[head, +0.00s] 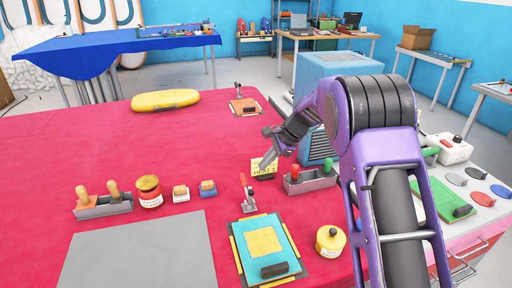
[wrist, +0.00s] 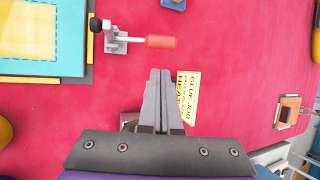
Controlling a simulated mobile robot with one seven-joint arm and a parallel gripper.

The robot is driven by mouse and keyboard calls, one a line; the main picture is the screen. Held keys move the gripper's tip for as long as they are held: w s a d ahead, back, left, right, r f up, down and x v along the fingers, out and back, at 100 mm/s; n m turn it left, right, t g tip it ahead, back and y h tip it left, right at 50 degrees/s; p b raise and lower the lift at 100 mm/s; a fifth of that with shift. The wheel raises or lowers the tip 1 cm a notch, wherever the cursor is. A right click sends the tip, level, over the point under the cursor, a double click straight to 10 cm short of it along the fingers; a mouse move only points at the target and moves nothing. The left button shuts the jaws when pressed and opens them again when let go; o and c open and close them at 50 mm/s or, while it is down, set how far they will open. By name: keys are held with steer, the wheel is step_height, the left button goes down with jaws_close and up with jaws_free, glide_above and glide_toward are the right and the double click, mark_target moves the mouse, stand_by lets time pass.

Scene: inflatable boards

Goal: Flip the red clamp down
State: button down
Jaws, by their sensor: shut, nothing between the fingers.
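The red clamp (head: 249,200) stands at the back edge of the blue-green board (head: 241,272), with its red handle (head: 242,179) pointing up. In the wrist view its metal body lies beside the board at upper left, and the red handle (wrist: 161,42) points right. My gripper (head: 264,164) is shut and empty, behind and to the right of the clamp. In the wrist view its fingertips (wrist: 159,72) are below the red handle and appear apart from it. A yellow note card (wrist: 187,98) is partly hidden by my fingers.
A grey tray with red and green handled tools (head: 309,181) stands right of the clamp. A yellow jar (head: 330,242) is at front right. Red cloth behind the clamp is mostly clear.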

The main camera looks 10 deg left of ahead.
mark_target(246, 186)
steer(key=x, duration=0.9)
steer(key=shift+a, duration=0.15)
steer(key=shift+r+t+b, duration=0.15)
steer(key=shift+t+b, duration=0.15)
steer(key=shift+b, duration=0.2)
steer(key=shift+r, duration=0.2)
